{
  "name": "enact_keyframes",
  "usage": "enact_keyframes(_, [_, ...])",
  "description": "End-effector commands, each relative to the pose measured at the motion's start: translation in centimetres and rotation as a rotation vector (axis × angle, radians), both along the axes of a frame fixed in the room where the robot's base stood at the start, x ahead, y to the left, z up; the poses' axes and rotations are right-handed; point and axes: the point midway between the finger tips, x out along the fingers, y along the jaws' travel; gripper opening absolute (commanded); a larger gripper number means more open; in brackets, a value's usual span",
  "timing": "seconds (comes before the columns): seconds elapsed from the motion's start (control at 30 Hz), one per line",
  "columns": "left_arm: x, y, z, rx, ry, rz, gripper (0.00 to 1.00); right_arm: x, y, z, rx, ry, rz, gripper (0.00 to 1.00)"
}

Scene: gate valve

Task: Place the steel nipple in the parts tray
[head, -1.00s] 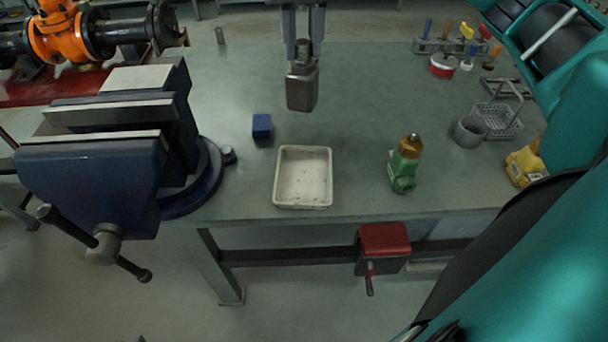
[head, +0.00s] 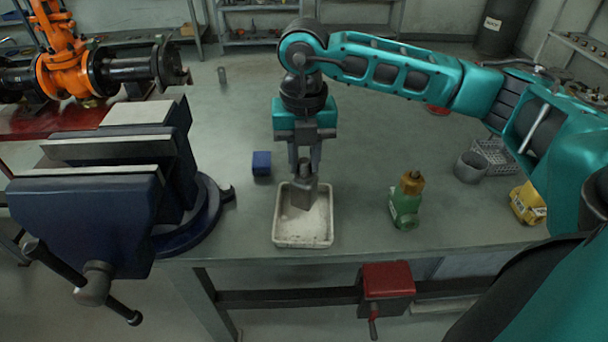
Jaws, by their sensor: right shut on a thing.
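The steel nipple (head: 304,193), a dark grey metal piece with a blocky lower body and a narrower top, is held in my right gripper (head: 305,170). The fingers point down and are shut on its upper part. It hangs slightly tilted over the parts tray (head: 284,242), a shallow off-white rectangular tray on the table. Its lower end overlaps the tray's inside; I cannot tell whether it touches the floor of the tray. My left gripper is not in view.
A blue block (head: 262,163) lies just behind the tray to the left. A large blue vise (head: 90,205) stands at left. A green valve with a brass top (head: 405,203) stands at right. A grey cup (head: 470,167) and a yellow item (head: 527,204) are farther right.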

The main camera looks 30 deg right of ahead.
Motion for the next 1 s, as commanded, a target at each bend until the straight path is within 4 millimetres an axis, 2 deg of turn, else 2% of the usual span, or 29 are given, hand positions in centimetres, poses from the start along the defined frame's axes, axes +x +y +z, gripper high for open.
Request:
enact_keyframes(0.13, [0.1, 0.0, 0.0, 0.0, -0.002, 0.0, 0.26, 0.0, 0.0, -1.0, 0.0, -0.001, -0.001, 0.0])
enact_keyframes(0.37, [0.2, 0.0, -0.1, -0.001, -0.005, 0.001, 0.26, 0.0, 0.0, -4.1, 0.0, -0.001, 0.0, 0.0])
enact_keyframes(0.73, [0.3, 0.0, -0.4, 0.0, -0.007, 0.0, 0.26, 0.1, 0.0, -4.7, 0.001, -0.003, 0.0, 0.0])
enact_keyframes(0.77, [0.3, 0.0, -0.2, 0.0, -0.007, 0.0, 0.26, 0.0, 0.0, -4.6, 0.0, -0.001, 0.0, 0.3])
enact_keyframes(1.0, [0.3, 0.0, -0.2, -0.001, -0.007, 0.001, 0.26, 0.0, 0.0, -4.6, 0.0, 0.0, 0.0, 0.52])
